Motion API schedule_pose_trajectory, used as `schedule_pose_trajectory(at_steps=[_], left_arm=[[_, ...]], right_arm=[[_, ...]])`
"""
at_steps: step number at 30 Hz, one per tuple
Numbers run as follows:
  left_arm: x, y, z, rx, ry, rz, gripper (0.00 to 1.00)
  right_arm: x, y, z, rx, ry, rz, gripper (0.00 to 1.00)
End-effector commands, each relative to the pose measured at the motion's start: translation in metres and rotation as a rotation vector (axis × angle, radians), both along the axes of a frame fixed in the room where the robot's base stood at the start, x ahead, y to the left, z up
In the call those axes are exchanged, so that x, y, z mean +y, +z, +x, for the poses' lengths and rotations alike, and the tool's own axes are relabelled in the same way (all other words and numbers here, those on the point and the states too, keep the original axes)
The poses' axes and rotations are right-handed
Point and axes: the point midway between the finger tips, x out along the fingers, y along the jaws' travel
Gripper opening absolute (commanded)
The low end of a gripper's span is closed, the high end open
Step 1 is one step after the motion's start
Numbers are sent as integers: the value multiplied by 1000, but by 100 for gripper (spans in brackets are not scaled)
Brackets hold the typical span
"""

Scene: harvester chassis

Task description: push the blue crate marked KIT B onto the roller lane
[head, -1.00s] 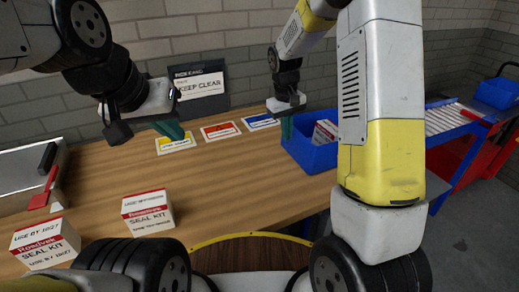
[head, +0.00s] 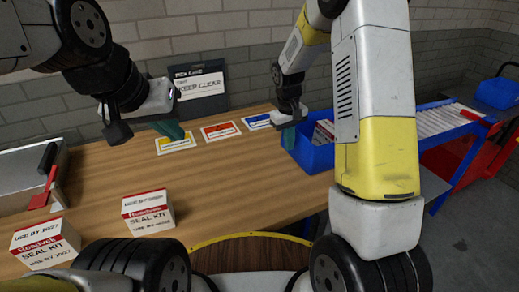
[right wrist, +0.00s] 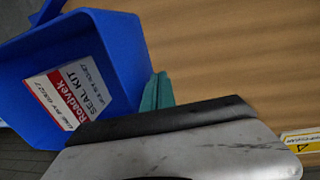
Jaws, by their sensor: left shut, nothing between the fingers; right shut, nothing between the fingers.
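The blue crate (head: 313,156) stands at the right end of the wooden table, partly hidden behind my right arm. It holds a white and red seal kit box, and no KIT B mark is readable. The crate also shows in the right wrist view (right wrist: 60,48). My right gripper (head: 288,139) is shut and empty, its teal fingers (right wrist: 157,92) low beside the crate's left wall; I cannot tell whether they touch it. The roller lane (head: 436,120) lies beyond the crate to the right. My left gripper (head: 173,131) is shut and empty above the table.
Yellow, red (head: 221,131) and blue cards lie at the back of the table, left of the crate. Two seal kit boxes (head: 147,211) stand in front. A grey tray (head: 25,178) is at left. A red piece (head: 471,115) is at the lane's edge. Another blue bin (head: 497,94) is far right.

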Motion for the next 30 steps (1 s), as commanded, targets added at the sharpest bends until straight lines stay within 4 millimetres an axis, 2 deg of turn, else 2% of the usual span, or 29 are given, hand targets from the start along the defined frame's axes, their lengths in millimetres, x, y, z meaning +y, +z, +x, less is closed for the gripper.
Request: schedule_pose_trajectory(at_steps=[30], left_arm=[[0, 0, 0, 0, 0, 0, 0]], right_arm=[[-96, -5, 39, 0, -2, -1, 0]])
